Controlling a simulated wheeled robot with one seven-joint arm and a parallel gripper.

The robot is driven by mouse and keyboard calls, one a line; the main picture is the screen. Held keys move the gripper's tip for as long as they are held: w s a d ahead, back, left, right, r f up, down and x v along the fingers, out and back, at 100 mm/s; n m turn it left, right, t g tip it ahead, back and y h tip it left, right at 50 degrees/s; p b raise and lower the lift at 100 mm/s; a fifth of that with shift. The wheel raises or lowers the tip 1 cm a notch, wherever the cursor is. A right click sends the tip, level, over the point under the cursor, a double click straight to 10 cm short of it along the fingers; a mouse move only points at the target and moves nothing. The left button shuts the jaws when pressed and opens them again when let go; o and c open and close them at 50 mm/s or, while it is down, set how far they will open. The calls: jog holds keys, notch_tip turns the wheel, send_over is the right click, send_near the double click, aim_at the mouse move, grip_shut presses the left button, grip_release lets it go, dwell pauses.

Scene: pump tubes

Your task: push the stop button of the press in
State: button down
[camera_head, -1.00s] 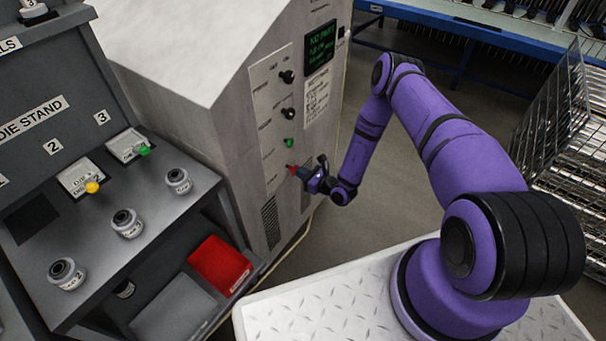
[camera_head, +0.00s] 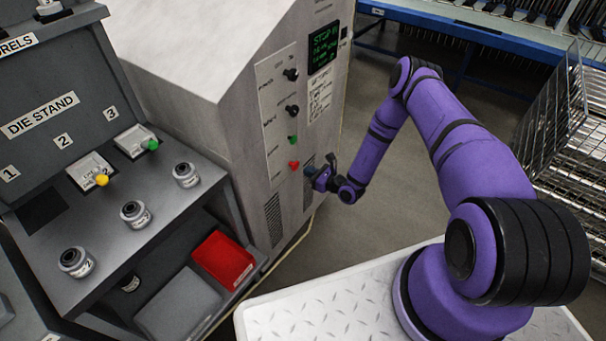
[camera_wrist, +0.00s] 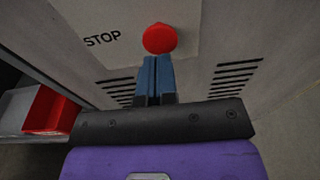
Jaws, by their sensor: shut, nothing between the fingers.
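The red stop button (camera_head: 293,165) sits low on the control panel of the grey press (camera_head: 318,110), below a green button. In the wrist view the red button (camera_wrist: 160,39) lies just beyond my fingertips, beside the STOP label. My gripper (camera_head: 308,171) is shut and empty, its blue fingers (camera_wrist: 156,72) together and pointing at the button. In the head view a small gap shows between the fingertips and the button. The press display (camera_head: 323,46) shows green text whose top line seems to begin with "STOP".
A die stand (camera_head: 60,215) with several barrels and a red bin (camera_head: 222,260) stands left of the press. Black knobs (camera_head: 291,75) and the green button (camera_head: 293,139) are above the stop button. Wire racks (camera_head: 555,130) stand at the right. Floor between is clear.

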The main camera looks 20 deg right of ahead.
jog(key=v, duration=1)
dwell(0.3)
jog(key=w+a+r+n+g+y, duration=0.1)
jog(key=a+r+n+g+y, duration=0.2)
jog(key=r, duration=0.6)
jog(key=r+n+g+y, duration=0.1)
jog(key=r+n+g, duration=0.2)
jog(key=r+n, duration=0.45)
jog(key=w+a+r+n+g+y, duration=0.1)
jog(key=a+r+n+g+y, duration=0.15)
jog(key=r, duration=0.85)
jog(key=s+a+r+n+g+h, duration=0.1)
jog(key=s+r+n+g+h, duration=0.3)
jog(key=r, duration=0.5)
jog(key=s+a+r+n+g+h, duration=0.15)
jog(key=s+r+n, duration=0.3)
jog(key=r, duration=0.45)
jog(key=s+d+r+n+t+h, duration=0.3)
jog(key=s+r+h, duration=0.2)
jog(key=s+r, duration=0.3)
jog(key=s+d+r+n+t+h, duration=0.2)
jog(key=s+d+r+n+h, duration=0.2)
jog(key=s+r, duration=0.5)
jog(key=shift+s+t+h, duration=0.4)
jog(key=shift+s+h, duration=0.4)
jog(key=shift+s, duration=2.9)
jog(key=shift+a+n, duration=0.1)
jog(key=shift+n, duration=0.15)
